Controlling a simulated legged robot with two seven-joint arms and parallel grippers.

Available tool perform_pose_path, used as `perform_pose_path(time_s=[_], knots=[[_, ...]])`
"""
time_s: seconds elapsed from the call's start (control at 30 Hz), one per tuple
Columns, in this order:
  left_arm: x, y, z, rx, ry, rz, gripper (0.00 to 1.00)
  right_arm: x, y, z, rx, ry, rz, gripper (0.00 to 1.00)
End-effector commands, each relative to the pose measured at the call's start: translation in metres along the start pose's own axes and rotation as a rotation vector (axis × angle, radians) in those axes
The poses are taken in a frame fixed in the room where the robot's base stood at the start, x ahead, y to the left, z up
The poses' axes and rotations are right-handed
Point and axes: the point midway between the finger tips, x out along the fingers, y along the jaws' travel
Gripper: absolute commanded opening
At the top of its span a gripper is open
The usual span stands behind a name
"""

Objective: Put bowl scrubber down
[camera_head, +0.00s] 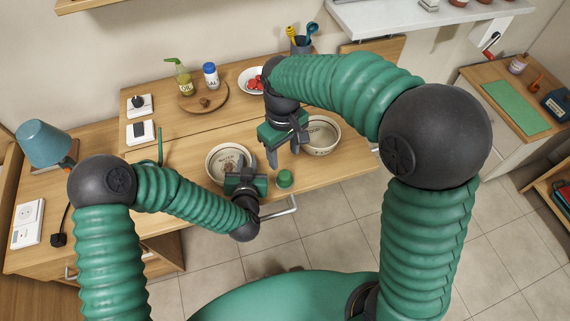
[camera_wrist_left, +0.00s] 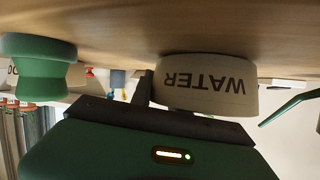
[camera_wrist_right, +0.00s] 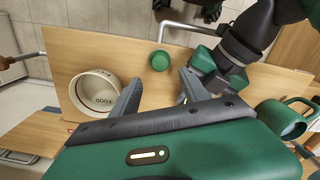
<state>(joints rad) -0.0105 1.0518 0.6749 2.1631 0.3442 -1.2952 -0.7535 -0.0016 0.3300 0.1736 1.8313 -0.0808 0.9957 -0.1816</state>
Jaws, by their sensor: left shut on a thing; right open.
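The green bowl scrubber (camera_head: 284,178), a small waisted knob shape, stands on the wooden counter near its front edge. It also shows in the left wrist view (camera_wrist_left: 38,68) and the right wrist view (camera_wrist_right: 159,61). My right gripper (camera_head: 283,156) is open and empty above the counter, apart from the scrubber. My left gripper (camera_head: 238,168) is at the near rim of the cream water bowl (camera_head: 214,174) and appears shut on it. In the left wrist view a finger meets the bowl marked WATER (camera_wrist_left: 208,88); the other finger is hidden.
The food bowl (camera_wrist_right: 78,108) stands on the counter right of the scrubber. A plate of red items (camera_head: 247,78) and a round board with bottles (camera_head: 197,103) are behind. A green watering can (camera_wrist_right: 282,120) is on the left.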

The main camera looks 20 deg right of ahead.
Motion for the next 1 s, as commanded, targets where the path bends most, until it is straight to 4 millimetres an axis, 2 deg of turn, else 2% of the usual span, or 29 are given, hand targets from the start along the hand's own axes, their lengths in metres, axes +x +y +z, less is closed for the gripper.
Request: perform_pose_path(time_s=[0.03, 0.17, 0.27, 0.4, 0.5, 0.6, 0.97, 1.0], knots=[[0.0, -0.001, 0.01, 0.0, -0.022, 0.0, 0.0, -0.003, 0.0, 0.0, 0.0, 0.003, 0.001, 0.53], [0.0, -0.001, 0.01, 0.0, -0.022, 0.0, 0.0, 0.0, 0.002, 0.011, 0.03, 0.017, 0.006, 0.53], [0.0, -0.001, 0.01, 0.0, -0.022, 0.0, 0.0, 0.017, 0.006, 0.035, 0.105, 0.061, 0.016, 0.53], [0.0, -0.001, 0.01, 0.0, -0.022, 0.0, 0.0, 0.043, 0.01, 0.08, 0.247, 0.149, 0.028, 0.53], [0.0, -0.001, 0.01, 0.0, -0.022, 0.0, 0.0, 0.057, 0.009, 0.107, 0.331, 0.201, 0.032, 0.53], [0.0, -0.001, 0.01, 0.0, -0.022, 0.001, 0.0, 0.064, 0.009, 0.122, 0.379, 0.231, 0.034, 0.53], [0.0, 0.0, 0.01, 0.0, -0.022, 0.001, 0.0, 0.066, 0.009, 0.126, 0.393, 0.239, 0.034, 0.53], [0.0, 0.0, 0.01, 0.0, -0.022, 0.001, 0.0, 0.066, 0.009, 0.126, 0.394, 0.239, 0.034, 0.57]])
